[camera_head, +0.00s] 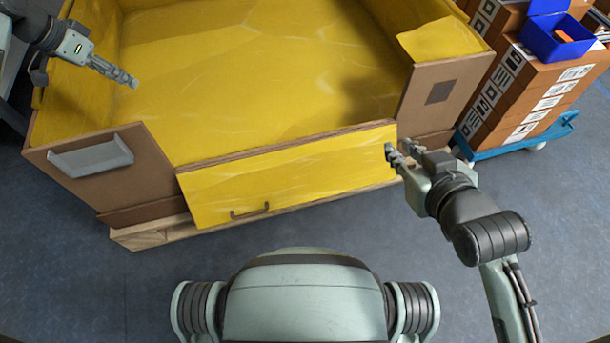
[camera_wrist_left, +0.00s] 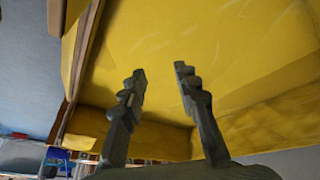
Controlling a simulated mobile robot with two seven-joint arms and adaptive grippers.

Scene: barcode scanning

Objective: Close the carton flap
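The large carton (camera_head: 88,168) is a brown box with a yellow lining, open at the top. Its front flap (camera_head: 290,180) is a yellow panel with a wooden edge and a small brown handle, hanging tilted outward across the low front opening. My right gripper (camera_head: 399,150) is at the flap's right end. One finger overlaps the flap's face and the other lies to its right; I cannot tell whether they clamp it. My left gripper (camera_head: 132,82) is over the carton's left interior. The left wrist view shows its fingers (camera_wrist_left: 160,75) apart with nothing between them.
Stacked brown boxes with white labels (camera_head: 530,85) stand on a blue cart (camera_head: 520,140) at the right. A blue bin (camera_head: 555,38) sits on top. A grey tray (camera_head: 90,157) is fixed to the carton's front left. The blue floor in front is clear.

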